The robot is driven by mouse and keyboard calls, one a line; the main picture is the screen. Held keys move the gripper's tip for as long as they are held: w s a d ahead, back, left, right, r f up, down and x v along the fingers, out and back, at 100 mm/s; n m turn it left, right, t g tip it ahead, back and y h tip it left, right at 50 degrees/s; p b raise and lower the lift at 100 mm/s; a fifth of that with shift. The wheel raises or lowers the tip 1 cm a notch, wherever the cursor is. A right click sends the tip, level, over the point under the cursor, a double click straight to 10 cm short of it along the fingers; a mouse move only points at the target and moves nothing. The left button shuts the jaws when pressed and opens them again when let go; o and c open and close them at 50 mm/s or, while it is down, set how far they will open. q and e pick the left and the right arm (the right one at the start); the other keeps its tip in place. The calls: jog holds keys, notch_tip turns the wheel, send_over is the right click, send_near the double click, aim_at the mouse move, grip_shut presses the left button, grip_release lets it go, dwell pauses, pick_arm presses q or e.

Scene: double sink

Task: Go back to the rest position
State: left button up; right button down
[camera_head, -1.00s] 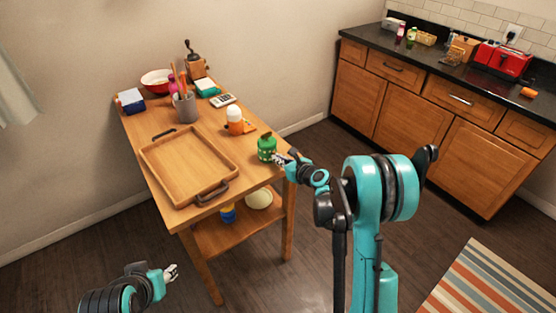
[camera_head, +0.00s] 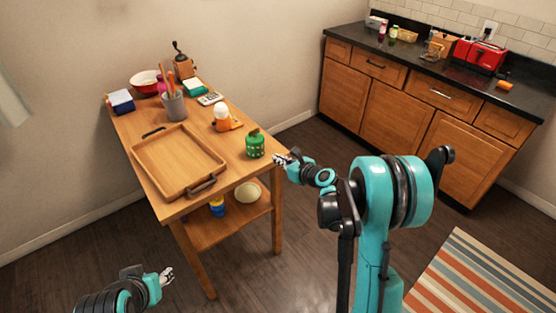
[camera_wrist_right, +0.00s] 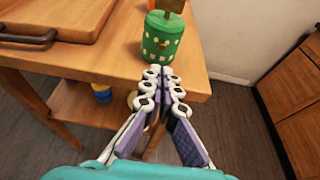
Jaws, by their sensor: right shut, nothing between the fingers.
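My right gripper (camera_head: 282,159) is shut and empty, just off the right edge of the wooden table. In the right wrist view its fingers (camera_wrist_right: 160,75) are together, pointing at the table edge. A green canister with pale dots (camera_head: 255,144) stands upright near that edge, apart from the fingertips. It also shows in the right wrist view (camera_wrist_right: 162,37). My left gripper (camera_head: 166,275) is low at the lower left, in front of the table and clear of it. It is too small to tell whether its fingers are open.
A wooden tray (camera_head: 139,154) lies on the table (camera_head: 211,124). The lower shelf (camera_head: 200,232) holds a bowl (camera_head: 247,193). A counter (camera_head: 430,70) is at right; floor between is clear.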

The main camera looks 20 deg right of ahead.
jog(key=s+a+r+n+g+h, duration=0.1)
jog(key=s+a+r+n+g, duration=0.2)
jog(key=s+n, duration=0.5)
jog(key=s+a+r+n+g, duration=0.1)
jog(key=s+a+r+n, duration=0.3)
jog(key=s+n, duration=0.4)
jog(key=s+d+f+n+g+h, duration=0.1)
jog(key=s+n+h, duration=0.1)
jog(key=s+n, duration=0.6)
jog(key=s+d+f+n+g+h, duration=0.1)
jog(key=s+n+h, duration=0.1)
jog(key=s+n, duration=0.5)
jog(key=s, duration=0.3)
jog(key=shift+s+d+n, duration=0.2)
jog(key=shift+d+n, duration=0.05)
jog(key=shift+n, duration=0.15)
